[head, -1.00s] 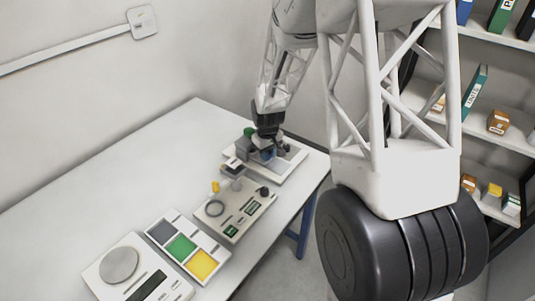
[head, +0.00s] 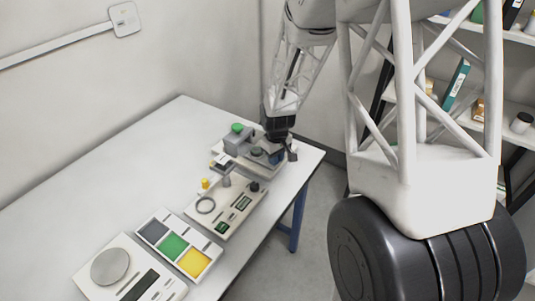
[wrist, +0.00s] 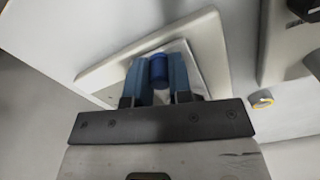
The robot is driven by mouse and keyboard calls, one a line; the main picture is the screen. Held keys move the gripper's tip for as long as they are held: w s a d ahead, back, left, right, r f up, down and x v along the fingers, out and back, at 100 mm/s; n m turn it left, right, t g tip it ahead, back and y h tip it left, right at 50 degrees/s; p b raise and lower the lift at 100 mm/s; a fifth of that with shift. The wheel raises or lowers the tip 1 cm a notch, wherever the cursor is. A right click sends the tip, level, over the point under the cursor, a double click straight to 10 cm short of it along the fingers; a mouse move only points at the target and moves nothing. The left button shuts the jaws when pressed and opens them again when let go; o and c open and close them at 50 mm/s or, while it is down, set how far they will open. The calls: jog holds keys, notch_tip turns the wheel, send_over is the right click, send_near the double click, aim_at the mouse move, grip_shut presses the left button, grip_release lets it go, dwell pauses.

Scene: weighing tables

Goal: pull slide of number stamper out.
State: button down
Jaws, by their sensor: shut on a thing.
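The number stamper stands on a white base at the far end of the table, a grey block (head: 237,141) with a green knob (head: 237,127) on top. To its right a dark round piece (head: 257,151) lies in the open between the block and my gripper (head: 277,156). A blue handle shows at my fingers. In the wrist view my gripper (wrist: 159,65) is shut on the blue handle (wrist: 159,72), a short upright cylinder between the two blue fingers. A pale plate (wrist: 200,80) lies beneath it; how it joins the handle is partly hidden.
Nearer on the table are a beige device with a ring and dark knob (head: 232,212), a tray (head: 207,244) with grey, green and yellow fields, and a scale (head: 120,285). The left of the table (head: 90,190) is clear. Shelves stand at right.

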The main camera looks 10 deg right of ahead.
jog(key=shift+s+d, duration=0.8)
jog(key=c, duration=1)
grip_release()
jog(key=shift+r, duration=0.2)
notch_tip(320, 180, up, 8)
jog(key=shift+f, duration=0.25)
